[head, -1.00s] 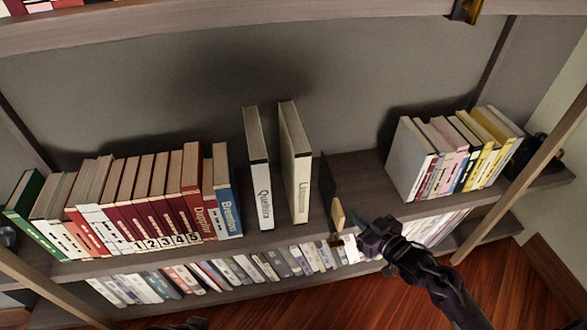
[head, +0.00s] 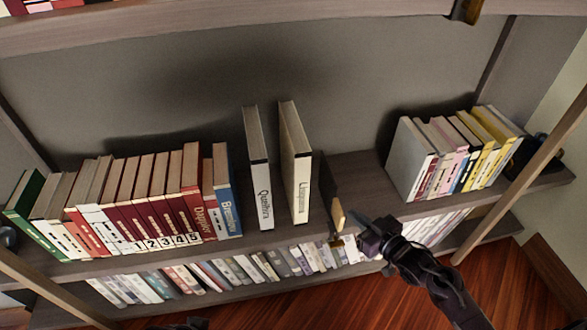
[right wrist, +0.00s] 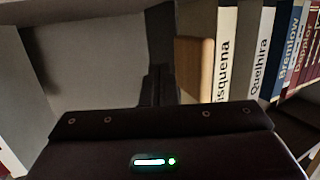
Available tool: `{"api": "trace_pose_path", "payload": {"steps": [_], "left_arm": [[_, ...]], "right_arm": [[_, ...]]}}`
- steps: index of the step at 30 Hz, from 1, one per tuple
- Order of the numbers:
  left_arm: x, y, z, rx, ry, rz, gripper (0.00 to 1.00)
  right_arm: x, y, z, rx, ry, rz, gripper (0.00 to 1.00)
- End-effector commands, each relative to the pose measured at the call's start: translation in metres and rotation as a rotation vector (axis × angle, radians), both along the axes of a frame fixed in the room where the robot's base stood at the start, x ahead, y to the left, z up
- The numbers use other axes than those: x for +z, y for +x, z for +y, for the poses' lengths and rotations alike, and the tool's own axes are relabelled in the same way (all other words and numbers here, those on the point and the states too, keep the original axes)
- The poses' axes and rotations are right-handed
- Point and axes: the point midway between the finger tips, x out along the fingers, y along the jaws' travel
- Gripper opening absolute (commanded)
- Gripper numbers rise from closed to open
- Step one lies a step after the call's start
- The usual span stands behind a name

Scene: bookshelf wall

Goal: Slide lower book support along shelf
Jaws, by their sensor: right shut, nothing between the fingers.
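The lower book support is a thin dark upright plate with a pale wooden block (head: 338,214) at its front edge. It stands on the shelf just right of the cream book "Lisquena" (head: 297,172), with a small gap between them in the head view. The wooden block also shows in the right wrist view (right wrist: 194,72), beside that book's spine. My right gripper (head: 352,222) is shut and empty, its tips just right of the block. In the right wrist view its fingers (right wrist: 158,86) are beside the block; I cannot tell whether they touch.
The book "Quelhira" (head: 258,175) stands apart, left of "Lisquena". A bare stretch of shelf (head: 362,172) lies between the support and the right book group (head: 455,150). Another shelf of books is below.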

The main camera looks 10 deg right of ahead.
Motion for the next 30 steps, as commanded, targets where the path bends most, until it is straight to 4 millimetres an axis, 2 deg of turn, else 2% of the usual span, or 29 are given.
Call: {"api": "trace_pose_path", "payload": {"steps": [17,30], "left_arm": [[0.001,0.002,0.001,0.001,0.002,-0.004,0.60],[0.010,0.000,0.000,0.000,0.001,-0.001,0.60]], "right_arm": [[0.000,0.000,0.001,0.000,0.000,0.000,0.00],[0.001,0.000,0.026,0.001,0.001,0.000,0.00]]}}
